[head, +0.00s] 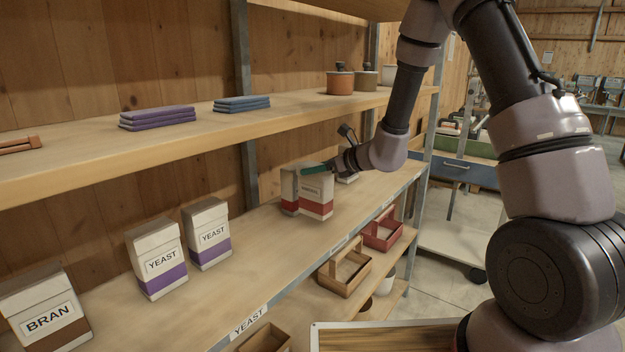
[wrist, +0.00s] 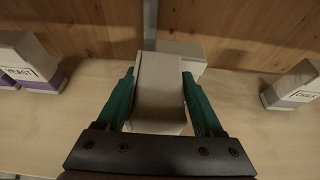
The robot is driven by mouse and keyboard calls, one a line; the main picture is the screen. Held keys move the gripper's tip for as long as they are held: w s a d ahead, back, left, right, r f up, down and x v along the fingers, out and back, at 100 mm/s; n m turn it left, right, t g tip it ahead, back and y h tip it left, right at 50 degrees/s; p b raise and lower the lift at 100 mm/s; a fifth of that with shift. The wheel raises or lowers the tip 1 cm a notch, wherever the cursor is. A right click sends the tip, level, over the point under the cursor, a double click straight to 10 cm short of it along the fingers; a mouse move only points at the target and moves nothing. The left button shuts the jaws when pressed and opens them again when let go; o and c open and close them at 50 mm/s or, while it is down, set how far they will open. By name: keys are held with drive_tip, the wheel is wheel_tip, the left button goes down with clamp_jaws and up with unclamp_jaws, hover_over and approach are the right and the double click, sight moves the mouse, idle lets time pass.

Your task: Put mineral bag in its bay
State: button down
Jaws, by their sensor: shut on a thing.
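The mineral bag (head: 316,197) is a white box-shaped bag with a red band and a small label, upright over the middle shelf. My gripper (head: 317,168) is shut on its top; in the wrist view the green fingers of my gripper (wrist: 160,95) lie on both sides of the bag (wrist: 159,85). I cannot tell whether its base touches the shelf board. A second red-banded bag (head: 289,188) stands just behind it, partly hidden, and its top shows in the wrist view (wrist: 186,50). No bay label for mineral is readable.
Two purple-banded yeast bags (head: 157,259) (head: 207,233) and a brown-banded bran bag (head: 45,310) stand left on the shelf (head: 250,255). A grey-banded bag (wrist: 294,86) stands right in the wrist view. The upper shelf (head: 200,139) runs above. Wooden carriers (head: 345,270) sit below.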

sight(312, 179)
drive_tip(key=shift+w+a, duration=0.2)
drive_tip(key=shift+a, duration=0.05)
drive_tip(key=shift+w+a+f, duration=0.15)
drive_tip(key=shift+f, duration=0.7)
drive_tip(key=shift+w+a+f, duration=0.1)
drive_tip(key=shift+a+f, duration=0.05)
drive_tip(key=shift+f, duration=0.8)
unclamp_jaws()
drive_tip(key=shift+f, duration=0.1)
